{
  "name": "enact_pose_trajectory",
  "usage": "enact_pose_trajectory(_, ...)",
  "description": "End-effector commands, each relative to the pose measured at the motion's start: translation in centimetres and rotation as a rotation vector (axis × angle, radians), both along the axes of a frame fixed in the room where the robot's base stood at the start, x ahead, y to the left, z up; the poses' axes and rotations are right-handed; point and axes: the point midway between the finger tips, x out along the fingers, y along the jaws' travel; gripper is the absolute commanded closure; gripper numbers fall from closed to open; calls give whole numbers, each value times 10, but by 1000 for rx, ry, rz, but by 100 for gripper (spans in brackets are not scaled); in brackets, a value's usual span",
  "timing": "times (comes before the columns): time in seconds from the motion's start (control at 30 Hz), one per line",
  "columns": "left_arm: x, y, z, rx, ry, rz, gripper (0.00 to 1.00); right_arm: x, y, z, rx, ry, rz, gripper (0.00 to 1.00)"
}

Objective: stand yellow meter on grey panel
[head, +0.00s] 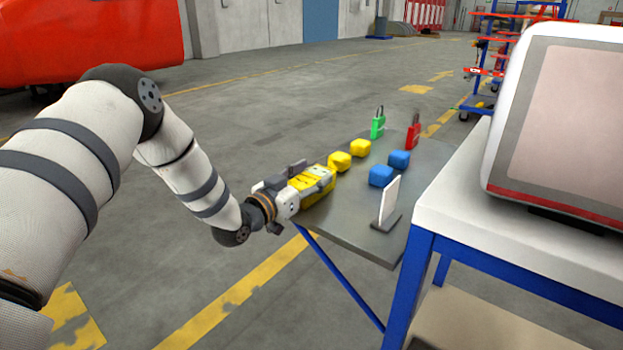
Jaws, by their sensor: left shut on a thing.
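My left gripper (308,180) reaches in from the left and is shut on the yellow meter (320,186), a yellow block with dark parts, partly hidden by the fingers. The meter is at the left edge of a flat grey table top (345,229), which appears to be the grey panel. I cannot tell whether the meter touches the surface. My right gripper is out of view.
Two yellow blocks (350,154) sit just beyond the meter, with two blue blocks (390,168) to their right. A white upright plate (390,200) stands near the front right. A green padlock (378,126) and red padlock (413,136) are at the back. A white-topped bench (470,215) borders the right.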

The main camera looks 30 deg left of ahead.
Motion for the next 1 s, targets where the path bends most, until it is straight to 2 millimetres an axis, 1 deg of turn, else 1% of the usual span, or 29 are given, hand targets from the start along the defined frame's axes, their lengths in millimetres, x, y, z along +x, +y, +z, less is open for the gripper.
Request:
enact_pose_trajectory(0.03,0,0,3,0,-4,0,92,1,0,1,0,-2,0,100)
enact_pose_trajectory(0.1,0,0,3,0,-4,0,92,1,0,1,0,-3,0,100)
enact_pose_trajectory(0.23,0,0,-1,0,-2,0,92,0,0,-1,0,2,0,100)
enact_pose_trajectory(0.27,0,0,-2,0,0,0,46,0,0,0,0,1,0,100)
enact_pose_trajectory(0.3,0,0,-1,0,0,0,37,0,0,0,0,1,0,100)
enact_pose_trajectory(0.33,0,0,-1,0,-1,0,30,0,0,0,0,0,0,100)
enact_pose_trajectory(0.63,0,0,-1,0,0,0,29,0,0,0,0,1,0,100)
enact_pose_trajectory(0.73,0,1,-5,-1,2,1,29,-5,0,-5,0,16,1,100)
enact_pose_trajectory(0.87,-25,2,1,-2,-1,1,29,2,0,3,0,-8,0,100)
enact_pose_trajectory(0.9,-34,2,-5,-2,2,0,29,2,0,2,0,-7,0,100)
enact_pose_trajectory(1.0,-58,2,-14,-3,3,1,29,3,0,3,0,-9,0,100)
